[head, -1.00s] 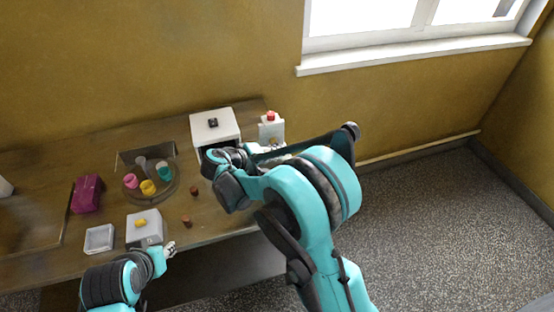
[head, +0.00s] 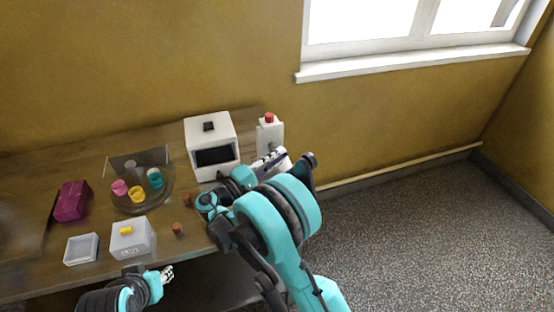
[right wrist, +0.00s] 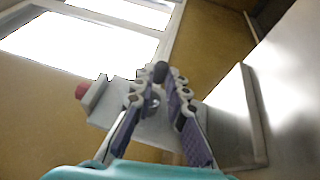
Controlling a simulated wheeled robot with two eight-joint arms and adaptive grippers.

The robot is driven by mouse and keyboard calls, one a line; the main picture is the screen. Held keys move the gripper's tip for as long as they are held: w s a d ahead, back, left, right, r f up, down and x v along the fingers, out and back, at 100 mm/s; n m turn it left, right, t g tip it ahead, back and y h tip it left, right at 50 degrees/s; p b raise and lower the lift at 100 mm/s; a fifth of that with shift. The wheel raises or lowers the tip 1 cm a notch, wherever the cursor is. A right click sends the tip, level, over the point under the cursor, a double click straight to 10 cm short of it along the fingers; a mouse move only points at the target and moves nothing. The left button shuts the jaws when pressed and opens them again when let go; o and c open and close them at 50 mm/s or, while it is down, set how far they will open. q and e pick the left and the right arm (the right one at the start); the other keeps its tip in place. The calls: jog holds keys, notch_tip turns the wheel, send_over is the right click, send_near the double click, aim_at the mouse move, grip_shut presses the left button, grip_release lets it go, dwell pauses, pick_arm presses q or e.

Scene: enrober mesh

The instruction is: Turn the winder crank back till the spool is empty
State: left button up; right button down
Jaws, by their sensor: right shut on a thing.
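The winder is a narrow white upright unit (head: 265,140) with a red knob (head: 269,118) on top, at the right end of the table. It also shows in the right wrist view (right wrist: 108,108), with the red knob at its left. My right gripper (head: 274,158) is in front of the winder. In the right wrist view my right gripper (right wrist: 161,88) is shut on the crank handle, whose dark end (right wrist: 160,71) shows between the fingertips. The spool and its thread cannot be made out. My left gripper (head: 167,273) is at the table's front edge, apart from everything; its jaws are too small to judge.
A white box with a dark window (head: 212,146) stands left of the winder. A round tray (head: 160,204) holds pink, yellow and teal cups. A magenta block (head: 72,201), a shallow tray (head: 82,250), a white box with a yellow top piece (head: 132,240) and brown pieces (head: 178,230) lie further left.

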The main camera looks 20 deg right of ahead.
dwell(0.5)
jog(key=c, duration=1.5)
grip_release()
jog(key=shift+c, duration=0.2)
jog(key=shift+r, duration=0.1)
